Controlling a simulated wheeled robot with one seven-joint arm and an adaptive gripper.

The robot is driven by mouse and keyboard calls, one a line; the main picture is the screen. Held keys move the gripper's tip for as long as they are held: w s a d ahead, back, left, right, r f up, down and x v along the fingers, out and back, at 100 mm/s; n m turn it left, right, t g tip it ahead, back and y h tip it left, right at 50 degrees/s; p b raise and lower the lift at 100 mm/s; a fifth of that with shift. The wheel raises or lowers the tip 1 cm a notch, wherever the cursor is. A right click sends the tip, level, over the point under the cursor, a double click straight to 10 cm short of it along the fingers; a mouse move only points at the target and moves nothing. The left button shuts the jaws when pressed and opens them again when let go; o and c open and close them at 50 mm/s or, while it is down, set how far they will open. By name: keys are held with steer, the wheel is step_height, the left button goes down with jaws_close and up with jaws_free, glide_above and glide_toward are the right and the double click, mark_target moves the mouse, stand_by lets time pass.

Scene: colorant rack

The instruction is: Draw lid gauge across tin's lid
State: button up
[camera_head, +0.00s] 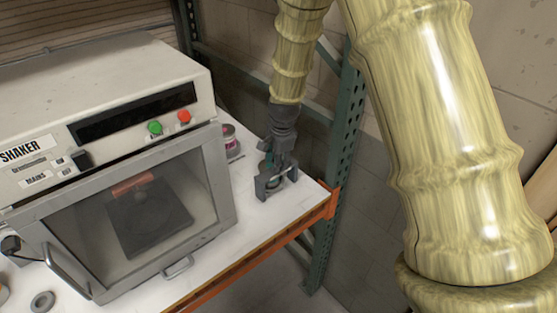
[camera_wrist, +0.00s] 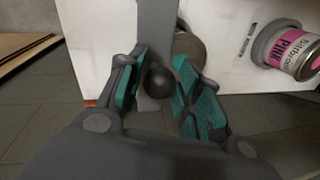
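My gripper (camera_head: 272,172) is low over the right end of the white bench. In the wrist view my gripper (camera_wrist: 158,78) has its two teal-padded fingers apart, with a black round knob (camera_wrist: 159,82) between them. I cannot tell whether the pads press on it. A grey bar (camera_wrist: 155,30) runs behind the knob, probably the lid gauge. A grey-brown round thing (camera_wrist: 190,46), perhaps the tin's lid, is partly hidden behind the right finger. In the head view a grey upright fixture (camera_head: 263,187) stands at my fingertips. My gripper hides much of this spot.
A tin with a pink label (camera_wrist: 292,50) stands to the right in the wrist view; it also shows behind the shaker (camera_head: 229,140) in the head view. The shaker fills the left. The bench's orange edge (camera_head: 310,220) and a green rack post (camera_head: 340,150) are close on the right.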

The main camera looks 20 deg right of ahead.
steer(key=shift+o, duration=0.6)
steer(key=shift+r, duration=0.1)
step_height(320, 180, up, 12)
steer(key=s, duration=0.2)
steer(key=shift+s+d+f, duration=0.15)
steer(key=shift+f, duration=0.05)
steer(key=shift+s+f, duration=0.1)
